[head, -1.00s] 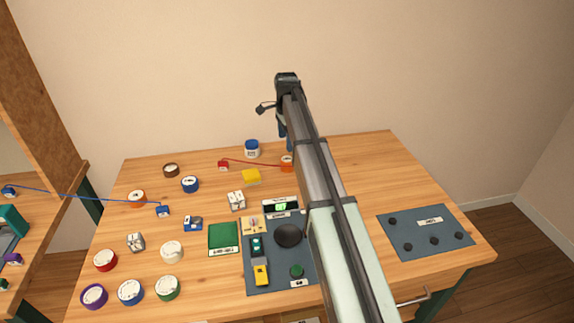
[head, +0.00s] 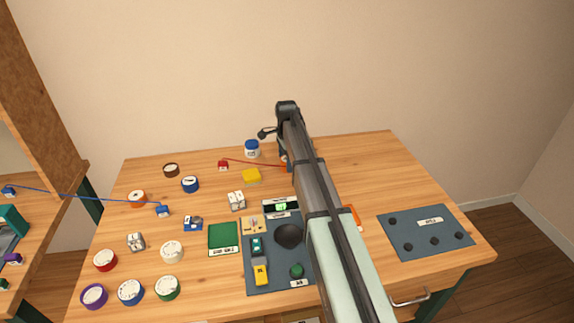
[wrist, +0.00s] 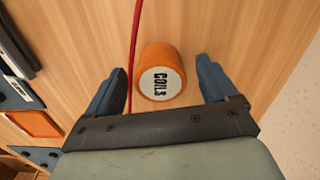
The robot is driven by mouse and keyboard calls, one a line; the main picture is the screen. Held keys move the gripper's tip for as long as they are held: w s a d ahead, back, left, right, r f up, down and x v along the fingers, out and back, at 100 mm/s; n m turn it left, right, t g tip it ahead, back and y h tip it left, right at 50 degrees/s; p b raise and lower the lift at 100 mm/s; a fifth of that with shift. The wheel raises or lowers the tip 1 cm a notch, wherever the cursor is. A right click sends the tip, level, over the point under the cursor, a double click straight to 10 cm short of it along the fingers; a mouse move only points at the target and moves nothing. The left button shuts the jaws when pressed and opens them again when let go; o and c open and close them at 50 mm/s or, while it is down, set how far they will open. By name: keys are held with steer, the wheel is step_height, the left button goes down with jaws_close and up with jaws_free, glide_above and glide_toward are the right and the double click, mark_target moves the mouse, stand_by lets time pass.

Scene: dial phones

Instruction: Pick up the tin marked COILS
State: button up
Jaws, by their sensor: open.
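The orange tin with a white label reading COILS (wrist: 161,86) stands on the wooden table in the wrist view. My gripper (wrist: 161,64) is open, one blue-grey finger on each side of the tin, with gaps between. The tin lies between the fingers as seen from above; how high the fingers are above the table I cannot tell. A red cord (wrist: 133,48) runs between the left finger and the tin. In the head view my arm hides most of the tin and the gripper.
The red cord leads to a small red block (head: 223,165). An orange pad (head: 354,217) lies right of my arm. Several tins crowd the table's left.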

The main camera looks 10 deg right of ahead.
steer(key=shift+f, duration=0.15)
steer(key=shift+c, duration=0.3)
steer(key=c, duration=1.1)
